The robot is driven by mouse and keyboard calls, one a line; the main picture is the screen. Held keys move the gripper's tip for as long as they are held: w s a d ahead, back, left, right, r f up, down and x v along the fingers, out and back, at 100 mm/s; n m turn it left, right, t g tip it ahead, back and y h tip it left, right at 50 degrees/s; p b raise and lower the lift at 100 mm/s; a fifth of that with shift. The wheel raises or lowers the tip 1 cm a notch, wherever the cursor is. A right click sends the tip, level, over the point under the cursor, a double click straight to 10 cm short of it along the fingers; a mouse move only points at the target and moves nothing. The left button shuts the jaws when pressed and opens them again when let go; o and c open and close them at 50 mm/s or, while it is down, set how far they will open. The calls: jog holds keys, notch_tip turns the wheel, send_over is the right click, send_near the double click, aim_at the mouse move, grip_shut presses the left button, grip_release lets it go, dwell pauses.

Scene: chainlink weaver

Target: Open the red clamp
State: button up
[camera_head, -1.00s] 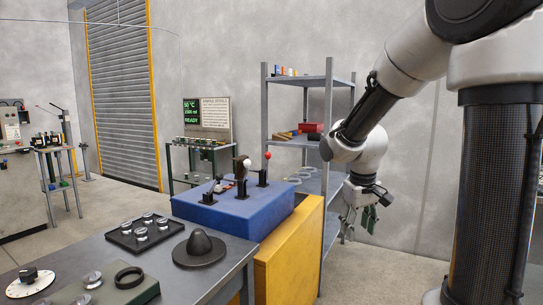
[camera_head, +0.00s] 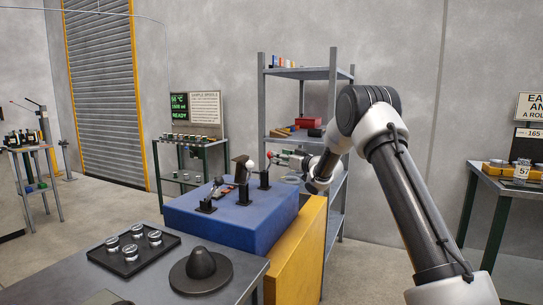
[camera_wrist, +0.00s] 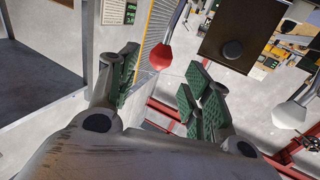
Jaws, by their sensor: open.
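The red knob (camera_head: 269,155) tops a lever on a black bracket (camera_head: 264,178) at the right of the blue box (camera_head: 225,228). My gripper (camera_head: 283,158) is open, sideways at the height of the knob and just right of it. In the wrist view the red knob (camera_wrist: 160,57) shows ahead, between the lines of the green-padded fingers (camera_wrist: 165,80); whether they touch it cannot be told. A white knob (camera_head: 249,163) stands left of the red one, and in the wrist view it shows at the right (camera_wrist: 291,115).
A dark upright block (camera_head: 240,166) rises beside the white knob; a dark block (camera_wrist: 235,35) also fills the top of the wrist view. A tray of round metal pieces (camera_head: 122,266) and a dark domed piece (camera_head: 201,266) are on the front table. A grey shelf (camera_head: 333,100) stands behind.

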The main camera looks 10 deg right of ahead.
jog(key=x, duration=0.6)
jog(key=shift+w+a, duration=0.15)
jog(key=shift+w, duration=0.15)
jog(key=shift+c, duration=0.2)
jog(key=shift+f, duration=0.1)
grip_shut()
